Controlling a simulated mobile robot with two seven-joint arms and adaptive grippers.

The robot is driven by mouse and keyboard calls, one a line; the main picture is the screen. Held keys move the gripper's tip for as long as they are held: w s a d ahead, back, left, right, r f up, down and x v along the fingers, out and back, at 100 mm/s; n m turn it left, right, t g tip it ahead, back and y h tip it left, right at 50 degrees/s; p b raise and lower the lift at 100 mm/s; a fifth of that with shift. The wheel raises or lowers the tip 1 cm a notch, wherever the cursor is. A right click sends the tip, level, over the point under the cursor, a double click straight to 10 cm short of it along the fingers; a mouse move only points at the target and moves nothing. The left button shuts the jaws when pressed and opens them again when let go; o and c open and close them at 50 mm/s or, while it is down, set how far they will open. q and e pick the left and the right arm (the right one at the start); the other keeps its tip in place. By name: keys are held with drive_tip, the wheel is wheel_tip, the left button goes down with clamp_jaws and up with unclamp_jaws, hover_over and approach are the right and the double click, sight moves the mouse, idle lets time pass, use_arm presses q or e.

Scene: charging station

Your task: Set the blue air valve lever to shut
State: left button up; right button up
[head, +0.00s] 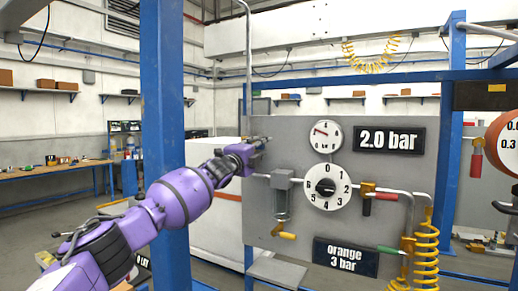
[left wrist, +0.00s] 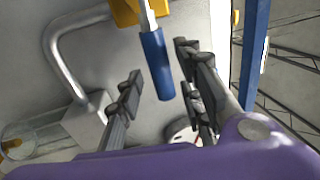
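The blue lever (left wrist: 157,67) hangs from a yellow valve body (left wrist: 128,10) at the top of the left wrist view. My left gripper (left wrist: 160,78) is open, with its dark fingers apart on either side of the lever. I see gaps between the lever and the fingers. In the head view my left gripper (head: 262,143) is at the left edge of the grey panel (head: 262,192), near the vertical pipe, and I cannot make out the blue lever there. My right gripper is not in view.
The panel carries a round gauge (head: 325,134), a numbered dial (head: 327,187), a "2.0 bar" display (head: 389,139) and an "orange 3 bar" sign (head: 346,257). Red (head: 367,206), yellow (head: 287,235) and green (head: 390,250) handles stick out. A blue post (head: 163,120) stands behind my left arm.

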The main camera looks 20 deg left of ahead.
use_arm(q)
drive_tip(key=shift+r, duration=0.1)
drive_tip(key=shift+a, duration=0.1)
drive_tip(key=shift+s+f, duration=0.25)
drive_tip(key=shift+s, duration=0.2)
drive_tip(key=d+v, duration=0.1)
drive_tip(key=v, duration=1)
drive_tip(key=shift+a+r, duration=0.2)
drive_tip(key=shift+a, duration=0.25)
